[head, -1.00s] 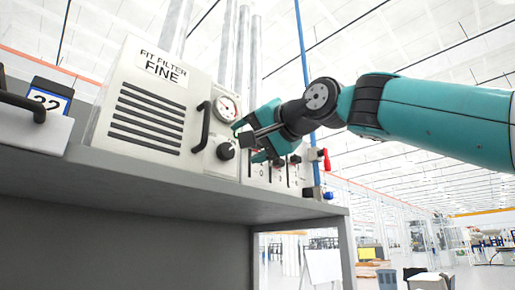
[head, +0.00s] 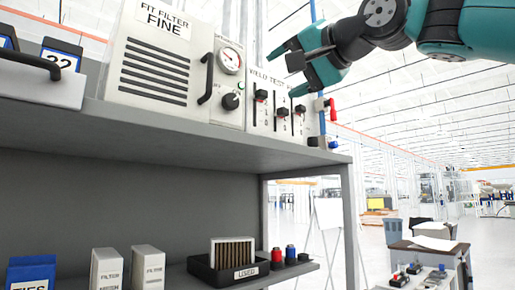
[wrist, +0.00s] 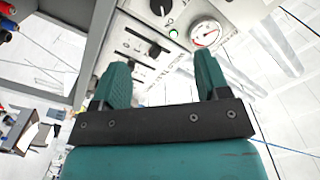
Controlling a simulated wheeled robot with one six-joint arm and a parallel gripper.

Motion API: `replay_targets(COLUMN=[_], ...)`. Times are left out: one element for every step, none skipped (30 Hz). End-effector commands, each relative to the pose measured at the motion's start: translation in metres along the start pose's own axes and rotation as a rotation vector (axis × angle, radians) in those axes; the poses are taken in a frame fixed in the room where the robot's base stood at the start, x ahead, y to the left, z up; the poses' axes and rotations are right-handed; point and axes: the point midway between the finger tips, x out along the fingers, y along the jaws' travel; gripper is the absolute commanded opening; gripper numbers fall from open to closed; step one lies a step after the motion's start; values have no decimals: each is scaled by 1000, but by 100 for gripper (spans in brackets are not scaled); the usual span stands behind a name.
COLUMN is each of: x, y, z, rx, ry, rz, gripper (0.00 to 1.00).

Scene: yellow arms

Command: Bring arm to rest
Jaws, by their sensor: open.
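My gripper (head: 291,62) is at the upper right of the head view, at the end of my teal arm. Its two teal fingers stand apart with nothing between them. It is raised in front of and above the panel with sliders (head: 281,112), apart from it as far as I can tell. In the wrist view the open fingers of my gripper (wrist: 163,85) point toward the panel with its knob and round gauge (wrist: 205,35).
The grey shelf unit (head: 200,128) carries a filter box (head: 155,75) with a black handle. The lower shelf holds white filter boxes (head: 148,268), a black tray (head: 205,275) and small red and blue items. A table (head: 432,258) stands right. The right aisle looks open.

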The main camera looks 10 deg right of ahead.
Motion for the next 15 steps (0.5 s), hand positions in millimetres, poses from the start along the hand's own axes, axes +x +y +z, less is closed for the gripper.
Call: replay_targets(x=[0, 0, 0, 1, 1, 2, 4, 7, 11, 15, 18, 22, 25, 26, 26], y=[0, 0, -1, -1, 0, 3, 6, 12, 22, 32, 43, 61, 75, 90, 111], z=[0, 0, 1, 1, 2, 5, 8, 14, 24, 35, 47, 66, 84, 102, 127], rx=[0, 0, 0, 0, -1, -5, -10, -17, -32, -45, -63, -92, -116, -141, -178], ry=[-1, -1, -2, -2, -5, -12, -23, -39, -68, -97, -132, -187, -235, -287, -360], rz=[-1, -1, -1, -1, 0, 6, 14, 26, 47, 67, 89, 121, 147, 171, 201], gripper=[69, 69, 69, 69, 69, 69, 69, 69, 69, 69, 69, 69, 69, 69, 69])
